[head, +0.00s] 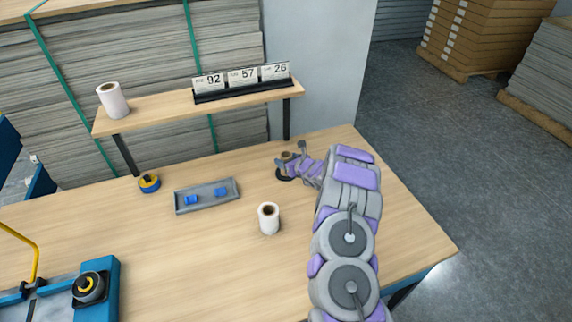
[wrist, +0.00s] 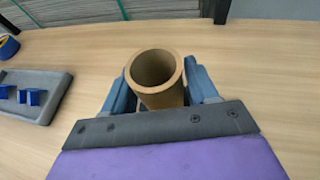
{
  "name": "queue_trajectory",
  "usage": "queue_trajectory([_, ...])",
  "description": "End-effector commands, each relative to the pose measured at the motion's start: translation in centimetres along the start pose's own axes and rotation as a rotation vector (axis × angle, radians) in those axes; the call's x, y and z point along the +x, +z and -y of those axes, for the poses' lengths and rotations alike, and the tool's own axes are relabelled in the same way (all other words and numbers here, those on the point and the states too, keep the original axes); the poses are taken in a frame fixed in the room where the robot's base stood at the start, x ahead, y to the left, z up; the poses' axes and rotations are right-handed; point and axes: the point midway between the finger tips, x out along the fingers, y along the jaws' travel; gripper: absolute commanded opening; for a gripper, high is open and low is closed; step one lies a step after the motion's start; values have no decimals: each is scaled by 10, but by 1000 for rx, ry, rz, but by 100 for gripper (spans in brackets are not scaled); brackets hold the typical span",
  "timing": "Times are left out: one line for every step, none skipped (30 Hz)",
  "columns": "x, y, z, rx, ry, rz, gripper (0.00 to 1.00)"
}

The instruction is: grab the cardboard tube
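The brown cardboard tube (wrist: 164,96) stands between the two fingers of my gripper (wrist: 160,88) in the wrist view. Its open round end faces up toward the camera, and its lower part is hidden behind the dark plate of my gripper. One blue-grey finger is close on each side of it. I cannot tell whether both fingers press on it. In the head view, my gripper (head: 292,161) is low over the table near its back edge, with the small brown tube end (head: 287,156) showing between the fingers.
A white roll (head: 269,219) stands on the wooden table (head: 190,262). A grey tray (head: 207,196) with blue pieces and a tape roll (head: 149,183) lie to the left. Behind is a raised shelf (head: 160,112) with a white roll (head: 113,100) and a flip calendar (head: 242,81).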

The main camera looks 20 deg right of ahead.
Motion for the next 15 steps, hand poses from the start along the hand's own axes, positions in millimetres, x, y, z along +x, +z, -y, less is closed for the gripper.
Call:
queue_trajectory([0, 0, 0, 0, 0, 0, 53])
queue_trajectory([0, 0, 0, 0, 0, 0, 50])
queue_trajectory([0, 0, 0, 0, 0, 0, 46])
queue_trajectory([0, 0, 0, 0, 0, 0, 44])
queue_trajectory([0, 0, 0, 0, 0, 0, 41])
queue_trajectory([0, 0, 0, 0, 0, 0, 37])
queue_trajectory([0, 0, 0, 0, 0, 0, 34])
queue_trajectory([0, 0, 0, 0, 0, 0, 31])
queue_trajectory([0, 0, 0, 0, 0, 0, 27])
queue_trajectory([0, 0, 0, 0, 0, 0, 24])
queue_trajectory([0, 0, 0, 0, 0, 0, 23])
queue_trajectory([0, 0, 0, 0, 0, 0, 23])
queue_trajectory([0, 0, 0, 0, 0, 0, 23])
queue_trajectory([0, 0, 0, 0, 0, 0, 23])
queue_trajectory([0, 0, 0, 0, 0, 0, 23])
